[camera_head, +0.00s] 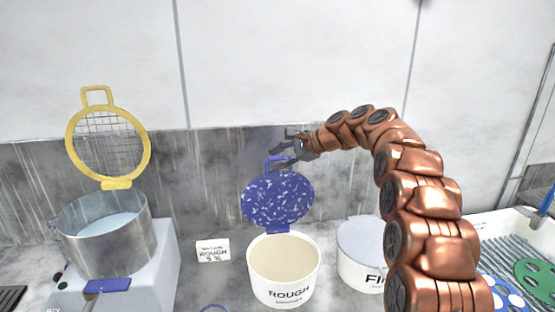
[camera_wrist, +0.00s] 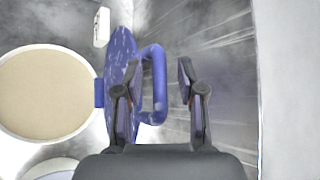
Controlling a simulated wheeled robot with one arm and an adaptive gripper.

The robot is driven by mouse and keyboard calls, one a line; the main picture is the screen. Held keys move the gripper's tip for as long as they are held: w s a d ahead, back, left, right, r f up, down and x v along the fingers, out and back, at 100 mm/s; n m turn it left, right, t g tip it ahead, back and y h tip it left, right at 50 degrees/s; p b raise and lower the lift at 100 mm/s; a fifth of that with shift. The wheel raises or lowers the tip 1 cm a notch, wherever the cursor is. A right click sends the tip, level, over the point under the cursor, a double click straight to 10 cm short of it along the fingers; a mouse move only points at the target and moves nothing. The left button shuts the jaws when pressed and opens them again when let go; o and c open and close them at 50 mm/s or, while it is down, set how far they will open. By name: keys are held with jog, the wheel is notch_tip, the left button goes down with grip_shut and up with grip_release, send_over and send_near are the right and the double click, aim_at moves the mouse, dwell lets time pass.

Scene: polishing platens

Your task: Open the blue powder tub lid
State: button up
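The blue speckled lid (camera_head: 277,200) stands upright at the back of the white tub (camera_head: 284,295) labelled ROUGH, joined to it at a hinge. The tub is uncovered and shows pale tan powder (camera_head: 284,258). In the wrist view the lid (camera_wrist: 117,60) is seen edge-on, with its blue loop handle (camera_wrist: 158,85) to the right and the powder (camera_wrist: 45,92) at left. My gripper (camera_head: 288,150) is at the lid's top by the handle. Its fingers (camera_wrist: 160,72) are spread, one on each side of the handle's outer bar; I cannot tell whether either touches it.
A second white tub (camera_head: 358,262) stands right of the first, partly hidden by my arm. At left, a metal pot (camera_head: 105,245) with a raised yellow mesh lid (camera_head: 108,148) stands on a white block. A small sign (camera_head: 213,251) stands between. The grey wall is close behind.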

jog(key=shift+d, duration=0.1)
jog(key=v, duration=1.2)
jog(key=s+d+f+n+g+h, duration=0.2)
jog(key=s+f, duration=0.5)
jog(key=s, duration=1)
jog(key=s+d+f+n+g+h+b, duration=0.1)
jog(key=s+d+f+n+h, duration=0.4)
jog(key=s, duration=1.3)
jog(key=s+d+f+n+g+h+b, duration=0.1)
jog(key=s+d+f+n+h, duration=0.3)
jog(key=s, duration=1.4)
jog(key=d+f+g, duration=0.1)
jog(key=d+f, duration=0.2)
jog(key=f, duration=0.3)
jog(key=shift+f+n+g, duration=0.35)
jog(key=shift+n+g, duration=0.05)
